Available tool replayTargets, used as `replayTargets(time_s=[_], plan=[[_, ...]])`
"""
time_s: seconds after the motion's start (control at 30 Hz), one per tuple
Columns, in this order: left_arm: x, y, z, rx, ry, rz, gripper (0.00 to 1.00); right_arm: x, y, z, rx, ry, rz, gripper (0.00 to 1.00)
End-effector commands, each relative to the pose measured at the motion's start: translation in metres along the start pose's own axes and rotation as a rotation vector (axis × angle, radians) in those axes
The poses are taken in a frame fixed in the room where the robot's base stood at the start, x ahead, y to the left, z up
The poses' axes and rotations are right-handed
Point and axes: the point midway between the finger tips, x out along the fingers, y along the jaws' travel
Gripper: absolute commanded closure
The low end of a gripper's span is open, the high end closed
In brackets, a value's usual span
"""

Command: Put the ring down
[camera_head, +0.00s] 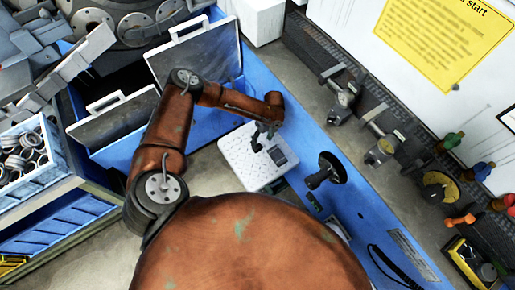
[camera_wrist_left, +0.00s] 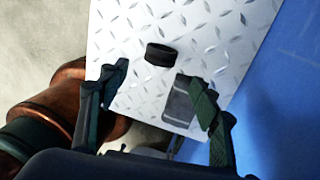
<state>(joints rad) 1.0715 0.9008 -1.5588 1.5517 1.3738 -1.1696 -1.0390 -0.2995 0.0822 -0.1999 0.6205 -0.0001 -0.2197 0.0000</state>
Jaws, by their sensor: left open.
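The ring (camera_wrist_left: 161,54) is a small black band. In the left wrist view it lies on the white diamond-patterned plate (camera_wrist_left: 225,40), beyond my fingertips and apart from both of them. My left gripper (camera_wrist_left: 160,86) is open, with one dark finger on each side and nothing between the tips. In the head view the left gripper (camera_head: 264,133) is over the white plate (camera_head: 240,160). There I cannot clearly tell the ring from the dark fingers. My right gripper is not in view.
A grey rectangular piece (camera_wrist_left: 180,104) is on the plate near my right-hand finger. A black knob (camera_head: 326,171) stands on the blue surface (camera_head: 365,215) to the right. A crate of rings (camera_head: 22,152) is at the far left. An open blue box (camera_head: 215,65) lies behind my arm.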

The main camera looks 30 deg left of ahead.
Motion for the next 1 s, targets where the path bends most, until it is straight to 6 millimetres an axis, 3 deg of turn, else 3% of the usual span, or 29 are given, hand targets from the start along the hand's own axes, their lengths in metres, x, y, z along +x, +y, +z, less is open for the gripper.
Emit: replayTargets(time_s=[0.53, 0.87, 1.0], plan=[[0.069, 0.001, 0.002, 0.0, 0.0, 0.002, 0.42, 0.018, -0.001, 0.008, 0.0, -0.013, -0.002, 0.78], [0.074, 0.001, 0.002, -0.001, 0.0, 0.001, 0.42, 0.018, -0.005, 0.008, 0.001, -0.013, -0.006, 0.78], [0.074, 0.001, 0.002, -0.001, 0.0, 0.001, 0.52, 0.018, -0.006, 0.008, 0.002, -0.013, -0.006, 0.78]])
